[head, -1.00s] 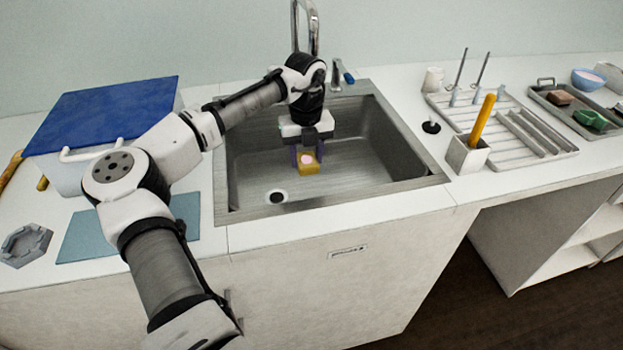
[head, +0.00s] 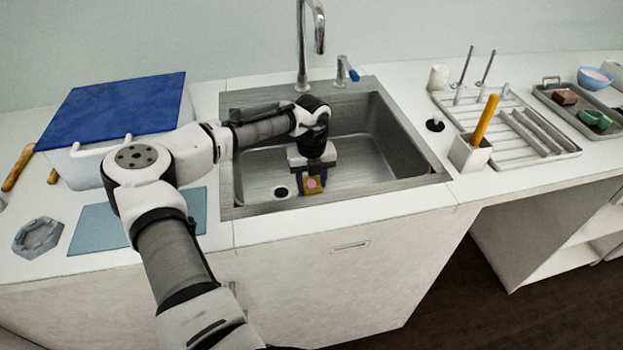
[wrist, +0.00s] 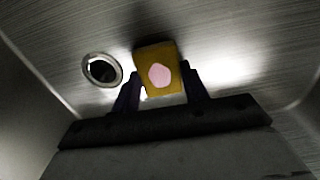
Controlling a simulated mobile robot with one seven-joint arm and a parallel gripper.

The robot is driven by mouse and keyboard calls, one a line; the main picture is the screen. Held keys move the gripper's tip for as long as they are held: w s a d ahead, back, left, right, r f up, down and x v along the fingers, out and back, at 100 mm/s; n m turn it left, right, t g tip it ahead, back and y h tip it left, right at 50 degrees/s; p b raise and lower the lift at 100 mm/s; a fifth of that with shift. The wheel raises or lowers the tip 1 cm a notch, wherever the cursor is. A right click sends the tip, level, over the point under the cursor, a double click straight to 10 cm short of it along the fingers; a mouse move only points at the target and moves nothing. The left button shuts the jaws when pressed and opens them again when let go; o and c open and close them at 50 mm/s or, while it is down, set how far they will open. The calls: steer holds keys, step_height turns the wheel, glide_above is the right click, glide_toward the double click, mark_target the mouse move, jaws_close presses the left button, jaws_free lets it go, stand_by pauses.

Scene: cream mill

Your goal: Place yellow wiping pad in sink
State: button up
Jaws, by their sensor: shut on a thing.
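The yellow wiping pad (head: 313,184) has a pink patch on its face. It is inside the steel sink (head: 370,150), low in the basin and to the right of the drain. My gripper (head: 312,189) is shut on the pad. In the wrist view the pad (wrist: 158,70) sits between the two dark fingers of my gripper (wrist: 160,90), close to the sink floor beside the drain hole (wrist: 102,70). Whether the pad touches the floor I cannot tell. My arm hides part of the basin's back and left side.
The faucet (head: 301,45) rises behind the sink. A white holder (head: 469,154) with a yellow handle and a drying rack (head: 535,150) stand to the right. A blue-lidded box (head: 115,108) and a blue mat (head: 100,228) are left. The basin's right side is clear.

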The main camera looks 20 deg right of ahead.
mark_target(312, 184)
steer(key=shift+f, duration=0.15)
steer(key=o, duration=1)
steer(key=shift+c, duration=0.2)
step_height(312, 184, up, 12)
steer(key=b, duration=0.1)
steer(key=shift+r, duration=0.2)
